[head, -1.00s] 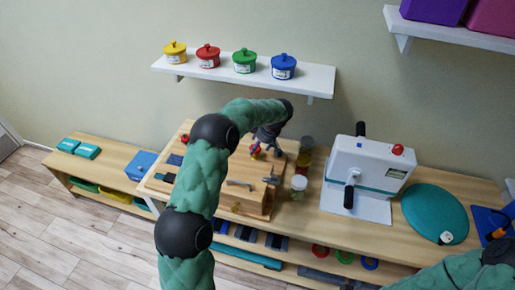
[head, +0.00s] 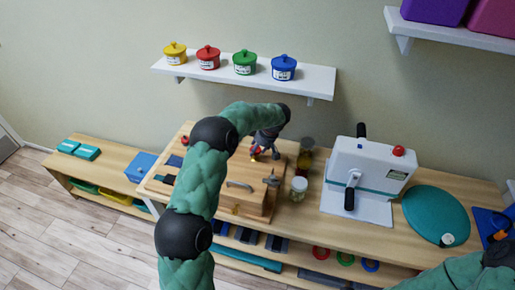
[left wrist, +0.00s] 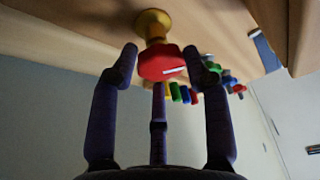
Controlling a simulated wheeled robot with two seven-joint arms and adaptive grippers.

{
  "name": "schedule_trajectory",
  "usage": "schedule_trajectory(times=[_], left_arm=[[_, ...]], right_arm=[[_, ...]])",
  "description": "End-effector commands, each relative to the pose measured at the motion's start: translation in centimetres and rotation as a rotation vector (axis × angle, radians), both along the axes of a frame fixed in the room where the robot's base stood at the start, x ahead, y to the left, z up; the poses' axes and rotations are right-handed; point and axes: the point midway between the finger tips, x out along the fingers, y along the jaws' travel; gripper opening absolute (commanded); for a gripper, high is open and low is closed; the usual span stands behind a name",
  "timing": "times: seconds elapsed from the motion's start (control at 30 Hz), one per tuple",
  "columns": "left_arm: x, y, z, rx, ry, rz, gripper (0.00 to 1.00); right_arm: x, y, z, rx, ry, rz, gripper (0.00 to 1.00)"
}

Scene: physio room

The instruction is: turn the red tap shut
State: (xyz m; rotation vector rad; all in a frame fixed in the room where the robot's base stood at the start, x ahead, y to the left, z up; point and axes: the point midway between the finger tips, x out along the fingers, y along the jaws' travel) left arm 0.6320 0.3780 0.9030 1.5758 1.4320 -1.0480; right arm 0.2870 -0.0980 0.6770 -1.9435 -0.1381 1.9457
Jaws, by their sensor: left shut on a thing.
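The red tap (left wrist: 162,63) has a red handle on a brass stem (left wrist: 153,24) that comes out of a wooden panel in the left wrist view. My left gripper (left wrist: 161,66) is shut on the red handle, with a finger on each side and a third below it. In the head view my left gripper (head: 264,152) is over the wooden board at the back of the bench, and mostly hides the tap. My right gripper is out of view; only part of that arm shows at the lower right.
Glass jars (head: 299,188) stand just right of the wooden board (head: 258,196). A white crank machine (head: 370,168) and a teal disc (head: 435,214) are further right. A shelf (head: 238,77) with coloured pots hangs above. Small coloured parts (left wrist: 185,94) show behind the tap.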

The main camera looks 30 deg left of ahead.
Motion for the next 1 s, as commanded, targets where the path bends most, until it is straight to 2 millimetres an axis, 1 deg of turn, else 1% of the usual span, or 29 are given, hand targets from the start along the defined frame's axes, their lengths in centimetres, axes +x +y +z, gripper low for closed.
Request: schedule_trajectory(times=[0.03, 0.27, 0.63, 0.83, 1.0], left_arm=[[-0.3, -0.2, -0.4, -0.003, 0.008, -0.012, 0.15], [-0.5, -0.2, -0.6, -0.003, 0.01, -0.125, 0.15], [-0.9, -0.1, -0.7, -0.005, 0.012, -0.454, 0.15], [-1.2, 0.0, -0.7, -0.009, 0.014, -0.643, 0.15], [-1.3, 0.2, -0.6, -0.01, 0.015, -0.803, 0.15]], right_arm=[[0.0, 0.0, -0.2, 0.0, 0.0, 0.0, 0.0], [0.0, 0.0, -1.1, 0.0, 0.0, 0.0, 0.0], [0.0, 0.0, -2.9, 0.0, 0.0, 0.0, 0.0], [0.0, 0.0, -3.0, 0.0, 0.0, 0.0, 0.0], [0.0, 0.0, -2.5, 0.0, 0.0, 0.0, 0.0]])
